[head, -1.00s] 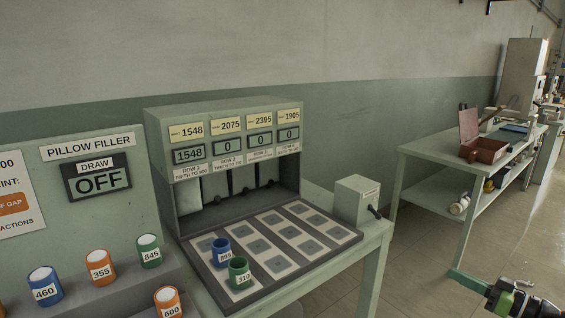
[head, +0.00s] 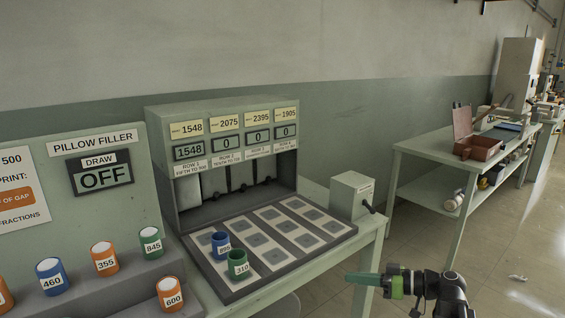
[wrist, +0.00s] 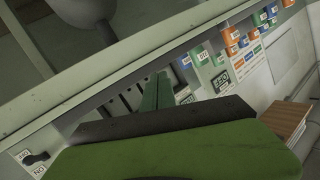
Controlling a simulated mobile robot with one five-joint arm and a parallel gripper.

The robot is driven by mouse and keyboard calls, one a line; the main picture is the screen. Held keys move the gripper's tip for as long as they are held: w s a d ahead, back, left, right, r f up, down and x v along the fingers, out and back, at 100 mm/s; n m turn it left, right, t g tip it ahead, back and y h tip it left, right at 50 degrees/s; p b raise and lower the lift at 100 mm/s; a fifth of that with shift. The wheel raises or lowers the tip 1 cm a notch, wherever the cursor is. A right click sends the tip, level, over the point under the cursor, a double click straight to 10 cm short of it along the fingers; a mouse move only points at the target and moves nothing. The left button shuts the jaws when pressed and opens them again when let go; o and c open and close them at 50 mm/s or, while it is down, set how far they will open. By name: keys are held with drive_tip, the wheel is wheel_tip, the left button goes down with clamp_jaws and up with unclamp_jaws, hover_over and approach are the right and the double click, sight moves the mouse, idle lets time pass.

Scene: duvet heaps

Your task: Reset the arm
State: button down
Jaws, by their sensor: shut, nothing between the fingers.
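My gripper (head: 361,277) is in the lower right of the head view, its green fingers pointing left, in front of the bench's right front corner. In the wrist view its two green fingers (wrist: 157,92) are together, shut and empty. The pillow filler's tray (head: 303,265) holds a blue canister (head: 221,246) and a green canister marked 310 (head: 238,265) in its left row. The displays read 1548, 0, 0 and 0. The DRAW display (head: 102,174) reads OFF.
Orange, blue and green numbered canisters, such as the blue 460 (head: 52,277), stand on the left ledge. A grey box with a lever (head: 352,196) sits on the bench's right end. A second bench (head: 411,150) with an open brown box (head: 482,149) stands behind right. Floor between is clear.

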drive_tip(key=s+a+f+g+h, duration=0.3)
drive_tip(key=a+f+g, duration=0.2)
drive_tip(key=a+f, duration=0.5)
drive_tip(key=s+a+f+m+g+h, duration=0.2)
drive_tip(key=s+a+f+m+h, duration=0.1)
drive_tip(key=f+h, duration=0.35)
drive_tip(key=d+f+m+h, duration=0.2)
drive_tip(key=d+m+h, duration=0.3)
drive_tip(key=d+m, duration=0.3)
wheel_tip(320, 180, up, 23)
drive_tip(key=d+n+p, duration=0.1)
drive_tip(key=p, duration=2.2)
drive_tip(key=shift+s+t+p, duration=0.25)
drive_tip(key=shift+t+p, duration=0.05)
drive_tip(key=shift+p, duration=0.05)
